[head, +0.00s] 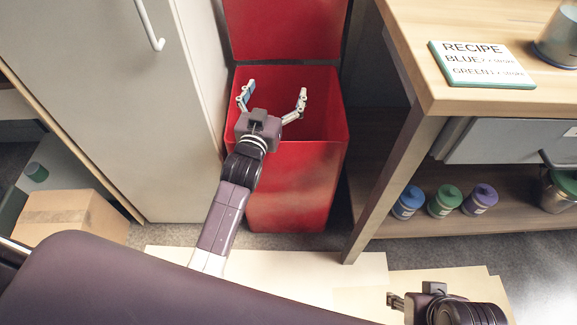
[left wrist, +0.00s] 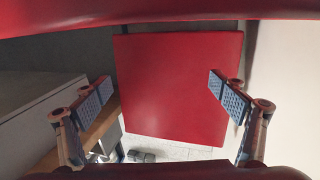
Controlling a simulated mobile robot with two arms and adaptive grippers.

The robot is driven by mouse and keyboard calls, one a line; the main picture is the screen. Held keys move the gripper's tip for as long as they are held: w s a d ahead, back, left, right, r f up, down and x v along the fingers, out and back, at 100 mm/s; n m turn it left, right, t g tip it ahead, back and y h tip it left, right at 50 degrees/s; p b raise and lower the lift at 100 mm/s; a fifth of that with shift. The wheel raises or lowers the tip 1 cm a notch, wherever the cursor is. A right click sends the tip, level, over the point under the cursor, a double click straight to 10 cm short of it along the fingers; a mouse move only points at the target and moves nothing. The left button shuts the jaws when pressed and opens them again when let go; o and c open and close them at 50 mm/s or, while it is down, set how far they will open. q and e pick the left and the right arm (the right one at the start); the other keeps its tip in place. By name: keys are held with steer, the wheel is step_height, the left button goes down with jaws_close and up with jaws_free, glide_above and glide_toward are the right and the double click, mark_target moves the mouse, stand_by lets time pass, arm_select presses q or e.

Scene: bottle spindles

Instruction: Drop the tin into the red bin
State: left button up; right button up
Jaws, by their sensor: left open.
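The red bin (head: 296,190) stands on the floor between a pale cabinet and a wooden table, with its lid (head: 284,28) raised at the back. My left gripper (head: 273,96) is over the bin's opening, its fingers spread wide with nothing between them. In the left wrist view, the open fingers (left wrist: 160,86) flank a flat red panel (left wrist: 180,85). No tin shows in the gripper or in the visible part of the bin; much of the inside is hidden by the gripper and front wall. My right gripper (head: 395,300) is partly seen at the bottom right, its opening unclear.
Blue (head: 408,202), green (head: 444,201) and purple (head: 480,199) tins stand on the low shelf at right. A recipe sign (head: 482,65) lies on the table (head: 440,20).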

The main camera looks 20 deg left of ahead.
arm_select(q)
steer(key=s, duration=1.1)
steer(key=shift+s+d, duration=0.1)
steer(key=shift+s, duration=0.2)
